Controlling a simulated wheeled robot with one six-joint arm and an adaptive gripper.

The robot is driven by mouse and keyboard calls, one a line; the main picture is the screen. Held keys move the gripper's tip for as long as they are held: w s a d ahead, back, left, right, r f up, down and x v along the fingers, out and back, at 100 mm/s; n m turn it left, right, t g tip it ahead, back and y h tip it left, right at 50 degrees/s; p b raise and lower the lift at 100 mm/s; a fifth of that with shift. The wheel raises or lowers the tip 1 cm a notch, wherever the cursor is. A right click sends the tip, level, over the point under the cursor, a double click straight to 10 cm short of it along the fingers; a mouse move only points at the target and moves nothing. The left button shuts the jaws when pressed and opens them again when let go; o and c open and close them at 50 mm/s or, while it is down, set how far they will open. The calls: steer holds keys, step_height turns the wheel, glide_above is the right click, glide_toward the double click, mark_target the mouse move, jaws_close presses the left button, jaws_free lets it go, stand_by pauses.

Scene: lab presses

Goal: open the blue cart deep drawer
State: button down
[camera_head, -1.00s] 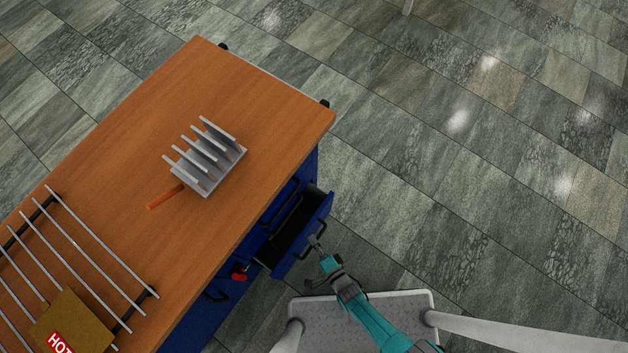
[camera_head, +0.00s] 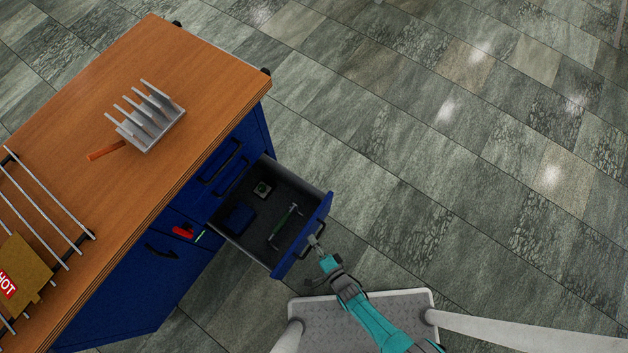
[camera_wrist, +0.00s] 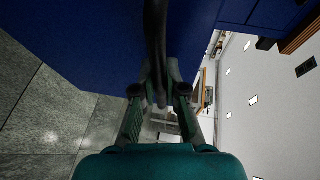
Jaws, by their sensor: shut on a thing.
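The blue cart (camera_head: 125,290) has a wooden top. Its deep drawer (camera_head: 328,212) stands pulled well out on the cart's right side. Inside it lie a green-handled tool (camera_head: 284,222), a dark blue box (camera_head: 239,218) and a small pale item (camera_head: 262,188). My gripper (camera_head: 316,243) is at the drawer's outer face. In the wrist view, my gripper (camera_wrist: 160,92) is shut on the dark drawer handle (camera_wrist: 156,40), which runs between its fingers in front of the blue face.
A grey finned rack (camera_head: 150,120) with an orange handle (camera_head: 106,150) stands on the top. A wire rack (camera_head: 45,195) and a brown "HOT" block (camera_head: 22,275) are at the left. A red item (camera_head: 183,231) is on the cart's side. Tiled floor (camera_head: 430,180) is clear at the right.

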steer(key=c, duration=1.2)
jaws_free()
steer(key=shift+s, duration=0.1)
steer(key=v, duration=0.7)
steer(key=shift+s+d, duration=0.2)
steer(key=shift+d, duration=0.05)
